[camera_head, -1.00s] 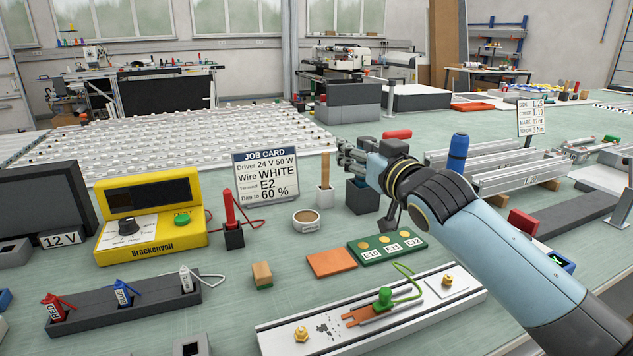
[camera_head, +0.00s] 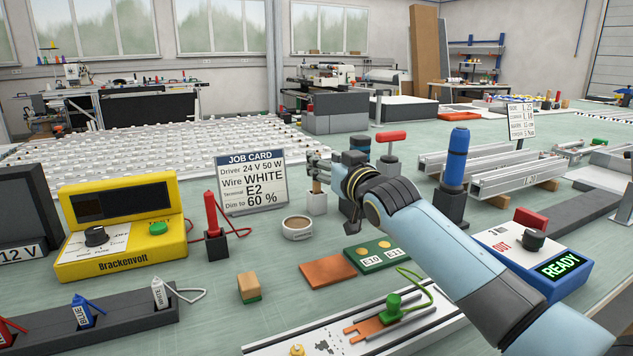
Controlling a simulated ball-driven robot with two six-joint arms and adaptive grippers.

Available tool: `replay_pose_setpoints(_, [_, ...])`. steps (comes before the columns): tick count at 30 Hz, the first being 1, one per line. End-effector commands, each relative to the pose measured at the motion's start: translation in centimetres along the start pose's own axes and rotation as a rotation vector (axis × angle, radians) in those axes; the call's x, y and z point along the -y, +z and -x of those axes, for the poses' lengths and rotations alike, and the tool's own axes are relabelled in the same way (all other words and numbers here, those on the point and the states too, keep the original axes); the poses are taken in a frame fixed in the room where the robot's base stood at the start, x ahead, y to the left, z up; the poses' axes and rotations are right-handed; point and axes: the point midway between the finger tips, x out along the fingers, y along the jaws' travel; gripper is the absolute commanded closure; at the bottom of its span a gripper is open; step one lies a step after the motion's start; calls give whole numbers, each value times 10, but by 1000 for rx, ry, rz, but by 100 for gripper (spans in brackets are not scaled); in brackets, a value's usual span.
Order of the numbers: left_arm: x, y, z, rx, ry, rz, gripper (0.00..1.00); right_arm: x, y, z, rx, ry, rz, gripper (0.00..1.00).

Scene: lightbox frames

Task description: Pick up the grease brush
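The grease brush (camera_head: 316,187) looks to be the light wooden stick standing upright in a small white holder (camera_head: 316,204), right of the job card. Only a short piece of its handle shows, as my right gripper covers the upper part. My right gripper (camera_head: 315,168) is at the handle's height, at or just in front of it. Its fingers are small and partly hidden behind my wrist, so I cannot tell whether they touch or close on the handle. My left gripper is out of view.
A round tin (camera_head: 298,235) stands in front of the holder. The job card (camera_head: 251,181) is just left of it. A red-handled tool (camera_head: 391,137) and a blue-handled tool (camera_head: 456,160) stand to the right. A yellow meter (camera_head: 120,229) is at left.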

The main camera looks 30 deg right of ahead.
Motion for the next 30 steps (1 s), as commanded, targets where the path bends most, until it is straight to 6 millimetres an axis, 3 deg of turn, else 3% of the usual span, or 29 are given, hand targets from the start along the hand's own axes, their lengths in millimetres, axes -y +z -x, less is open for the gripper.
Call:
replay_pose_setpoints(9, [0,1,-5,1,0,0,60,1,2,-44,0,0,-2,56])
replay_pose_setpoints(17, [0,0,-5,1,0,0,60,1,2,-46,0,0,0,57])
replay_pose_setpoints(27, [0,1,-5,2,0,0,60,1,2,-46,0,0,0,100])
replay_pose_setpoints(30, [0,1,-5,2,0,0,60,1,2,-46,0,0,0,100])
